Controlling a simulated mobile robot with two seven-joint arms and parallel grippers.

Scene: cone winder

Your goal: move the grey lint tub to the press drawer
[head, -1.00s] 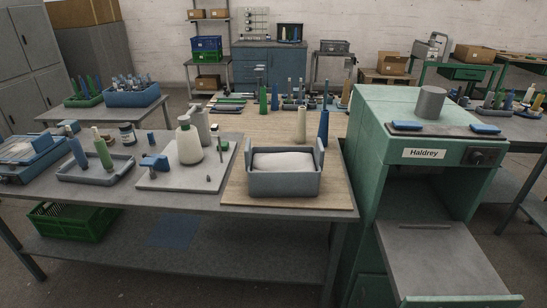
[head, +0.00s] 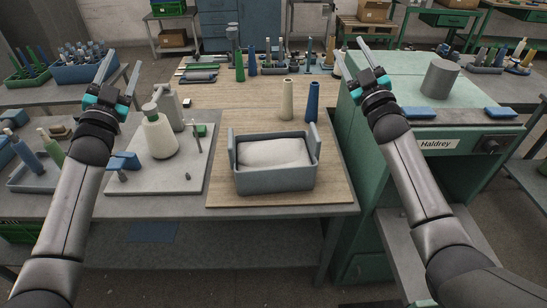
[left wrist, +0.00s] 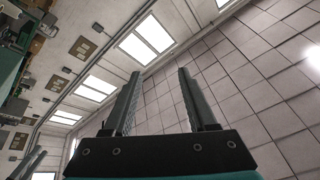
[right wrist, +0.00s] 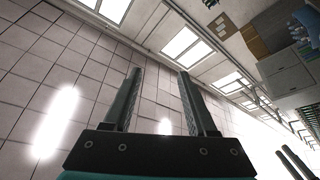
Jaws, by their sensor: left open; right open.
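The grey lint tub (head: 274,179), an open box with raised ends and a white mass inside, stands upright on a wooden board (head: 222,197) on the table. The green press (head: 449,182), labelled "Haldrey", stands to its right. A grey strip of its pulled-out drawer (head: 398,252) shows low beside my right arm, which hides much of it. My left gripper (head: 124,58) is open and empty, raised at left, clear of the tub. My right gripper (head: 348,46) is open and empty, raised near the press's left edge.
A white bottle (head: 160,138) and small parts stand on a pale board left of the tub. Cones, one cream (head: 287,100) and one blue (head: 312,101), stand behind the tub. A grey cylinder (head: 439,79) and blue pads sit on the press top.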

